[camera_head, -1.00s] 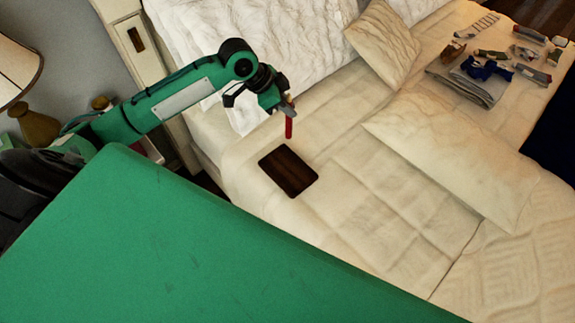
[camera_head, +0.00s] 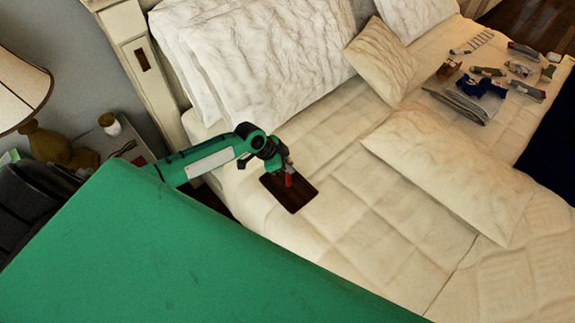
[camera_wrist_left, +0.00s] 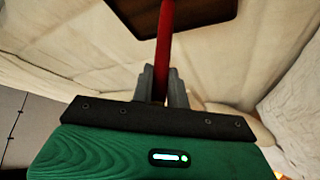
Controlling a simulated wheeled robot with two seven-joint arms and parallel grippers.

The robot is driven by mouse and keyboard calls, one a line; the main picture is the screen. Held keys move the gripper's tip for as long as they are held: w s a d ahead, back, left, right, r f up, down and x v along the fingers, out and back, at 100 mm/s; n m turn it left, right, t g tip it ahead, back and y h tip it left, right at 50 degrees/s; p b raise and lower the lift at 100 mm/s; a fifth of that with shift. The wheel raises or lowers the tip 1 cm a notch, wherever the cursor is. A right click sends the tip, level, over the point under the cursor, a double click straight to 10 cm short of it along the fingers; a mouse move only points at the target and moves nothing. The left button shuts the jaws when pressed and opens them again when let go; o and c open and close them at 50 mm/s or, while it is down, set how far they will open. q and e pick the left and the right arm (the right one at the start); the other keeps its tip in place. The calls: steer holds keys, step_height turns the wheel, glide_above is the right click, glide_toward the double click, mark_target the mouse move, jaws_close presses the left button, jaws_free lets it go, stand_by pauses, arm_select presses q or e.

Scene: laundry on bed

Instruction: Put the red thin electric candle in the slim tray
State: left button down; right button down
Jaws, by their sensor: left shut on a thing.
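The red thin candle (camera_head: 288,180) is held in my left gripper (camera_head: 286,170), which is shut on it. In the head view the candle points down over the dark brown slim tray (camera_head: 296,200), which lies on the bed. In the left wrist view the candle (camera_wrist_left: 165,45) stands out between the fingers of my left gripper (camera_wrist_left: 162,82), with its far end over the tray (camera_wrist_left: 190,12). I cannot tell whether the candle touches the tray. My right gripper is not in view.
A cushion (camera_head: 450,175) lies to the right of the tray, and more pillows (camera_head: 270,60) are at the back. Several folded clothes and small items (camera_head: 485,85) lie at the far right. A nightstand (camera_head: 115,140) with a lamp (camera_head: 20,85) stands at left. The bedding around the tray is clear.

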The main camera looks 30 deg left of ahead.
arm_select(q)
steer(key=shift+f, duration=0.65)
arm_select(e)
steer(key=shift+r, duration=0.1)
arm_select(q)
steer(key=c, duration=1.4)
jaws_free()
steer(key=shift+f, duration=0.1)
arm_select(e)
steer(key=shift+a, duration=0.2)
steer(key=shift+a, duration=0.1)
